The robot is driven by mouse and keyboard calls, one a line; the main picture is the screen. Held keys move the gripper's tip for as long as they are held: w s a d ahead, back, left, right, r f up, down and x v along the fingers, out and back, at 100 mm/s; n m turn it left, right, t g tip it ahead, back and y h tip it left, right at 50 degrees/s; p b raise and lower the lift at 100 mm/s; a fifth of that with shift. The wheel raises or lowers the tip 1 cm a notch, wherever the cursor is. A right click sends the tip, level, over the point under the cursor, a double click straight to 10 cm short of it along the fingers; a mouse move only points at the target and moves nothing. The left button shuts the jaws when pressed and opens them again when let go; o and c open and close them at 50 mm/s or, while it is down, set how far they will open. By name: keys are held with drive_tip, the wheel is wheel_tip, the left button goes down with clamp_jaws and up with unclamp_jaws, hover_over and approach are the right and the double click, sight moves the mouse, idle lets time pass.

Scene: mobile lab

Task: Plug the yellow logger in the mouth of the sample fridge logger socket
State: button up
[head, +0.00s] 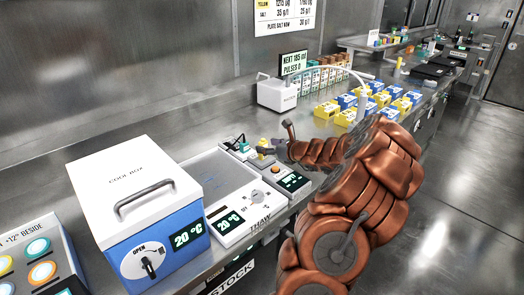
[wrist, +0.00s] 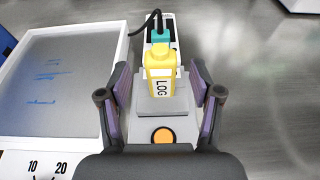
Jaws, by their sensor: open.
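The yellow logger (wrist: 160,68), marked LOG, stands in the middle of the wrist view on a small grey device (wrist: 160,104) with an orange button. My gripper (wrist: 161,86) is open, with one finger on each side of the logger and a gap to each. A teal plug (wrist: 159,36) with a black cable is just behind the logger; I cannot tell whether they touch. In the head view my gripper (head: 271,149) is over the device at the back of the bench, and the logger (head: 262,143) is small beside it. I cannot make out the sample fridge socket for certain.
The thaw plate (wrist: 66,88) lies left of the device. In the head view, a blue and white cool box (head: 135,195) stands left of it. Yellow and blue boxes (head: 345,117) and a white machine (head: 277,94) stand farther along the bench. Open floor lies right.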

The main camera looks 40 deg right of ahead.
sight(263, 139)
drive_tip(key=shift+x, duration=1.6)
drive_tip(key=shift+f, duration=0.1)
drive_tip(key=shift+s, duration=0.1)
clamp_jaws()
drive_tip(key=shift+r, duration=0.75)
wheel_tip(263, 139, up, 2)
drive_tip(key=shift+r, duration=0.15)
drive_tip(key=s+a+r+b, duration=0.1)
drive_tip(key=s+a+b, duration=0.1)
drive_tip(key=s+a, duration=0.8)
drive_tip(key=v, duration=0.2)
drive_tip(key=shift+s, duration=0.3)
drive_tip(key=shift+d+f, duration=0.1)
drive_tip(key=shift+f, duration=0.05)
